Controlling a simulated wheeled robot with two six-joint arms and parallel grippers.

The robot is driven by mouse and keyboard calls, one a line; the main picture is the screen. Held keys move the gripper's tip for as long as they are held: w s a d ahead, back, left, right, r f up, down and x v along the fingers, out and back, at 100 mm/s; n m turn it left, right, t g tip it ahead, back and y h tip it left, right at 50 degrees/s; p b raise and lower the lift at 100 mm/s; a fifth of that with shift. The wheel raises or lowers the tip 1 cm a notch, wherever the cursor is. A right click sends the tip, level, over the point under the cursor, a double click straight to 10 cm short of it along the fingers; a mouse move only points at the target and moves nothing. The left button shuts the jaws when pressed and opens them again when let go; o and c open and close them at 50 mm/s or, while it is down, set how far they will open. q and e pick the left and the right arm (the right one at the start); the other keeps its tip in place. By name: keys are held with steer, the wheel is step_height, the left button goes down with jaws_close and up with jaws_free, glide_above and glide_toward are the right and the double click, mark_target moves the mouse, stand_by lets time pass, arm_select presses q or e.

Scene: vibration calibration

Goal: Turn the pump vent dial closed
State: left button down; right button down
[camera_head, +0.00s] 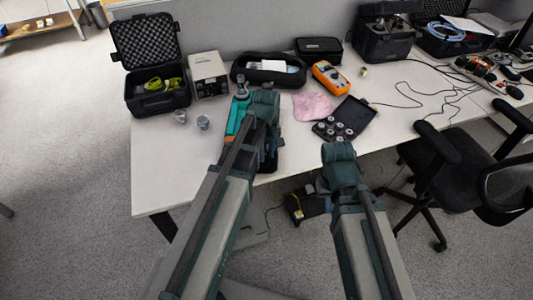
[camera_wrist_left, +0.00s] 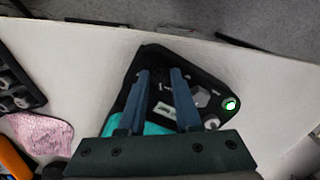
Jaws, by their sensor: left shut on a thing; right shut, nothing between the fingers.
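The pump, a teal device (camera_head: 236,117) with a black top plate, stands near the table's front edge. In the left wrist view its black plate (camera_wrist_left: 222,82) carries a white label, a grey hexagonal knob (camera_wrist_left: 203,97) and a lit green lamp (camera_wrist_left: 231,104). My left gripper (camera_wrist_left: 160,75) is over this plate, shut on a small dark part between its fingertips that I take for the vent dial; the fingers hide most of it. In the head view my left arm's end (camera_head: 264,103) covers part of the pump. My right gripper (camera_head: 340,158) is shut and empty before the table; its fingertips are hard to make out.
An open black case (camera_head: 155,104), a grey instrument (camera_head: 208,74), an orange multimeter (camera_head: 330,77), a pink cloth (camera_head: 312,106) and a tray of weights (camera_head: 333,131) surround the pump. Two small metal pieces (camera_head: 203,122) lie at left. A chair (camera_head: 450,160) stands right.

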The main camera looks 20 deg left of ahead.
mark_target(267, 155)
arm_select(q)
steer(key=shift+n, duration=0.9)
steer(key=c, duration=0.6)
jaws_free()
step_height(267, 155, up, 14)
steer(key=p, duration=1.3)
steer(key=shift+p, duration=0.4)
steer(key=shift+f, duration=0.15)
